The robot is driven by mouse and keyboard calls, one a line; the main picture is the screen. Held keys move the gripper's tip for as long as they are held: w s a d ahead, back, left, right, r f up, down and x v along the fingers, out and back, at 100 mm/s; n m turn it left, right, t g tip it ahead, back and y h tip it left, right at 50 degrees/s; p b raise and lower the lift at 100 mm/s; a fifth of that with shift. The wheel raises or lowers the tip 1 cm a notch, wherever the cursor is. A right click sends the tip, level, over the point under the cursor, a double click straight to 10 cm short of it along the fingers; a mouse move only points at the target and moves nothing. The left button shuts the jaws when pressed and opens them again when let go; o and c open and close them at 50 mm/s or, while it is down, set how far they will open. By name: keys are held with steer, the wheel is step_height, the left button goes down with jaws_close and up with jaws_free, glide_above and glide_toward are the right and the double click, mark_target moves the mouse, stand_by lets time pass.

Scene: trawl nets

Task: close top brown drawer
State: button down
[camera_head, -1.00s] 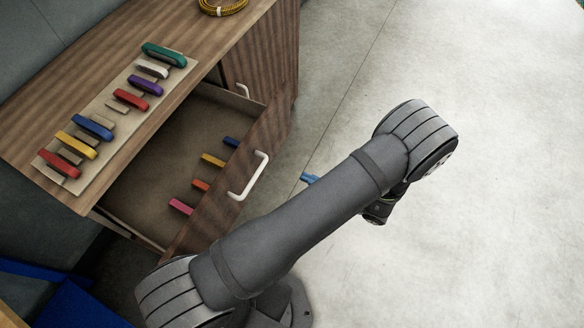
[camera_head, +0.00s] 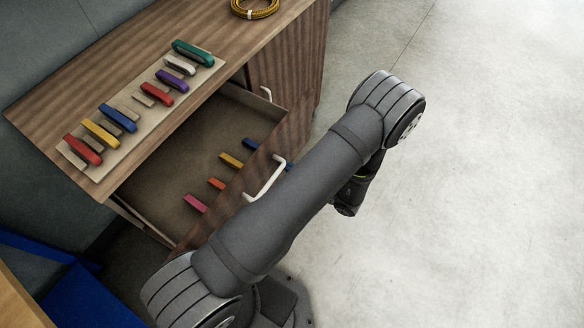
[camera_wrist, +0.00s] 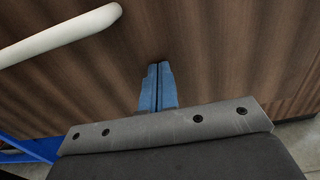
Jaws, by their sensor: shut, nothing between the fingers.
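The top brown drawer stands open, its wooden front (camera_head: 292,132) pulled out from the cabinet (camera_head: 284,62). A white bar handle (camera_head: 268,184) is on its front. Inside the drawer are several small coloured blocks, among them a pink one (camera_head: 194,203) and a yellow one (camera_head: 231,160). In the wrist view, my gripper (camera_wrist: 158,68) has its blue fingers shut and empty, pointing at brown wood (camera_wrist: 215,50). A white handle (camera_wrist: 60,38) is at the upper left there. Whether the fingertips touch the wood I cannot tell.
A board (camera_head: 122,142) with several coloured pieces lies on the cabinet top. A yellow coil (camera_head: 255,8) lies farther back. A blue object (camera_head: 88,300) is at the lower left. The floor (camera_head: 490,180) to the right is clear.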

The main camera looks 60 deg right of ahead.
steer(key=w, duration=2.4)
steer(key=shift+w, duration=1.05)
steer(key=shift+w+r, duration=0.1)
steer(key=s, duration=1.4)
steer(key=shift+s, duration=0.4)
steer(key=w, duration=1.3)
steer(key=shift+w, duration=0.25)
steer(key=shift+s, duration=0.1)
